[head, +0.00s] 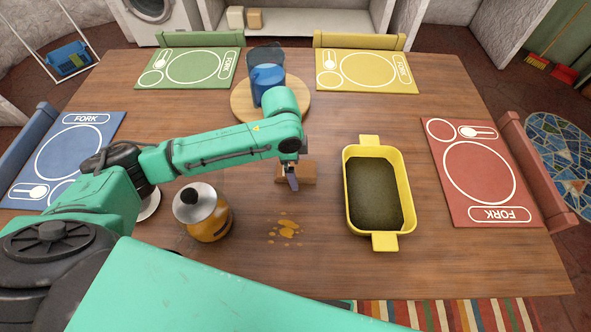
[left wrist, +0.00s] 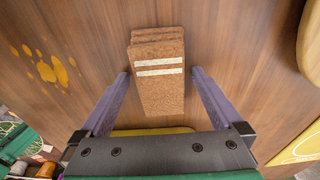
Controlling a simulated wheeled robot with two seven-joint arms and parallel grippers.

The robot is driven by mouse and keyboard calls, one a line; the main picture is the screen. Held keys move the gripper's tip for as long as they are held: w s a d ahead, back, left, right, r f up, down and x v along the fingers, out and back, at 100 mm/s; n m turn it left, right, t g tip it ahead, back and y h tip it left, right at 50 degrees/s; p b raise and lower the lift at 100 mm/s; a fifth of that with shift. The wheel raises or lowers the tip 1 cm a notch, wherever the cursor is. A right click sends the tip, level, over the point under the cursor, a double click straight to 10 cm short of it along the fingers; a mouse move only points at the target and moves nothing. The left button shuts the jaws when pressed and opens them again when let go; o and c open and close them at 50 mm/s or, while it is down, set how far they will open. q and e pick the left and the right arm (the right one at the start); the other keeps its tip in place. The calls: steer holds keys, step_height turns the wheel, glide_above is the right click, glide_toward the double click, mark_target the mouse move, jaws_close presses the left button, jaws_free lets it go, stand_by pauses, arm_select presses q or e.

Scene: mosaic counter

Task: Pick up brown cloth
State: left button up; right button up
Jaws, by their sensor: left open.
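The brown cloth (head: 309,171) lies folded on the wooden table near its middle, partly hidden behind my left gripper in the head view. In the left wrist view the cloth (left wrist: 160,85) is a thick folded stack with two white stripes. My left gripper (head: 291,181) is over the cloth, pointing down. Its purple fingers are open, one on each side of the cloth in the left wrist view (left wrist: 160,73), with visible gaps. I cannot tell how far above the table the tips are. My right gripper is not in view.
An orange spill (head: 285,229) lies in front of the cloth. A kettle-like pot (head: 203,212) stands to the left, a yellow pan (head: 376,241) to the right. Behind is a round board (head: 298,109) with a blue pitcher (head: 267,84). Placemats line the table edges.

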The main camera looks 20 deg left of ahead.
arm_select(q)
steer(key=c, duration=1.4)
steer(key=shift+r, duration=0.1)
step_height(320, 180, up, 20)
steer(key=shift+f+p, duration=0.1)
steer(key=shift+p, duration=0.65)
